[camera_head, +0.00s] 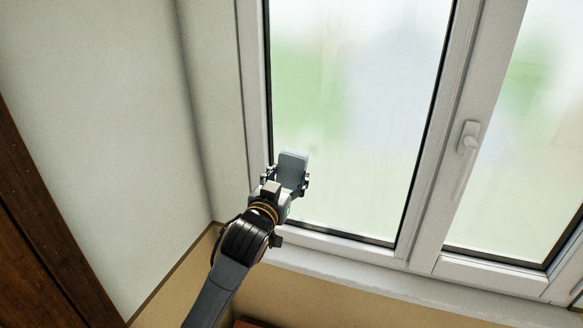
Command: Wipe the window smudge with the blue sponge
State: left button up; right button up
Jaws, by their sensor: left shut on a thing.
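My left gripper (288,177) reaches up from the bottom of the head view, in front of the lower left part of the left window pane (360,120). It is shut on a grey-blue block, the sponge (293,165), with one finger on each side. The sponge stands roughly upright before the glass; I cannot tell whether it touches the pane. A very faint mark (313,148) shows on the glass just to the upper right of the sponge; I cannot tell surely that it is the smudge. My right gripper is not in view.
The white window frame (253,90) runs left of the pane. A handle (468,145) projects from the frame at right. The sill (340,268) lies below. A plain wall (110,120) and a dark wooden edge (50,235) are at left.

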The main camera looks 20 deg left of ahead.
aim_at(290, 166)
pick_arm(q)
jog(key=shift+s, duration=0.2)
jog(key=shift+s+p, duration=0.45)
jog(key=shift+s, duration=1.05)
jog(key=shift+w, duration=0.1)
jog(key=shift+w+r, duration=0.2)
jog(key=shift+w, duration=0.2)
jog(key=w, duration=0.2)
jog(key=w+r+p, duration=0.1)
jog(key=w, duration=0.2)
jog(key=shift+w+d+r, duration=0.1)
jog(key=shift+w+r, duration=0.2)
jog(key=shift+w, duration=0.3)
jog(key=shift+w, duration=0.95)
